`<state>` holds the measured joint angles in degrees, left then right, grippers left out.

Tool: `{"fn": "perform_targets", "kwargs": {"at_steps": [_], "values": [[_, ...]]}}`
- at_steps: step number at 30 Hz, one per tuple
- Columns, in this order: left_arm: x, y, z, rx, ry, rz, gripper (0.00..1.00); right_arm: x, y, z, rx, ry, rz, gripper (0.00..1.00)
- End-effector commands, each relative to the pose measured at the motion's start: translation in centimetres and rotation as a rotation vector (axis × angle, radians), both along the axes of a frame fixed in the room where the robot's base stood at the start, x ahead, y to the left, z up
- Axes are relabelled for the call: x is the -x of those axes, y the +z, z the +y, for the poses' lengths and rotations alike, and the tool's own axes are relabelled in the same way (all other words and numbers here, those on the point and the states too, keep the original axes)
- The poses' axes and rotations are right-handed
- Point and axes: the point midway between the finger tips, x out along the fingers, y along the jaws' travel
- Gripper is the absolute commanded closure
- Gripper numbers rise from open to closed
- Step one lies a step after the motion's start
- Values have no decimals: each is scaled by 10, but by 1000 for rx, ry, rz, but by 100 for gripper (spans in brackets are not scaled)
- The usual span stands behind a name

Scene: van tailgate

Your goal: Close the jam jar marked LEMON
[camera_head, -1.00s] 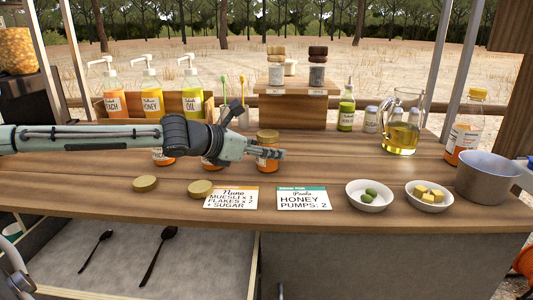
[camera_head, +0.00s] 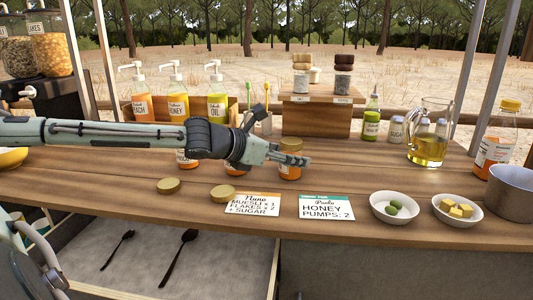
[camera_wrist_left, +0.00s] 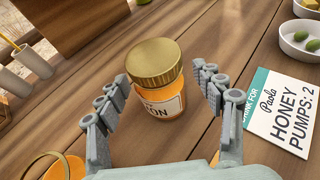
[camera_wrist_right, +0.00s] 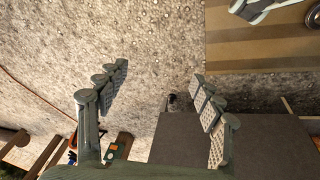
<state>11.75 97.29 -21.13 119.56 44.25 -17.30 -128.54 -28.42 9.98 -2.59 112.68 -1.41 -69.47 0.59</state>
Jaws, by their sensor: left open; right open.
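An orange jar (camera_head: 290,172) with a gold lid (camera_head: 291,145) on top stands on the wooden counter. In the left wrist view the same jar (camera_wrist_left: 163,106) shows a label ending in "ON", with its lid (camera_wrist_left: 154,62) on its mouth; I cannot tell whether it is tight. My left gripper (camera_wrist_left: 160,80) is open, its fingers either side of this jar. Two more orange jars, one at left (camera_head: 187,160), are partly behind my left arm. Two gold lids lie loose in front, one left (camera_head: 168,186) and one right (camera_head: 222,193). My right gripper (camera_wrist_right: 160,80) is open and empty, facing the ground.
A Nuno card (camera_head: 253,204) and a Paola card (camera_head: 326,207) lie at the front edge. To their right are an olive bowl (camera_head: 385,219), a bowl of yellow cubes (camera_head: 446,220) and a metal pot (camera_head: 512,195). Pump bottles (camera_head: 178,100) stand behind my left arm.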

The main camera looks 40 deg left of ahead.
Motion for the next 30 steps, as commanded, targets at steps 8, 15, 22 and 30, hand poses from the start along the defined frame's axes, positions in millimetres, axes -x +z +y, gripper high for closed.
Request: {"fn": "perform_targets", "kwargs": {"at_steps": [8,15,22,30], "values": [[32,14,8,-9,-2,-2,32,-1,40,-2,23,-1,-27,33],[75,32,19,-6,1,0,32,3,59,-2,32,-2,-35,33],[99,42,24,0,1,2,32,5,66,-3,35,-4,-36,33],[103,43,25,2,-1,4,32,5,67,-3,35,-4,-36,33]]}}
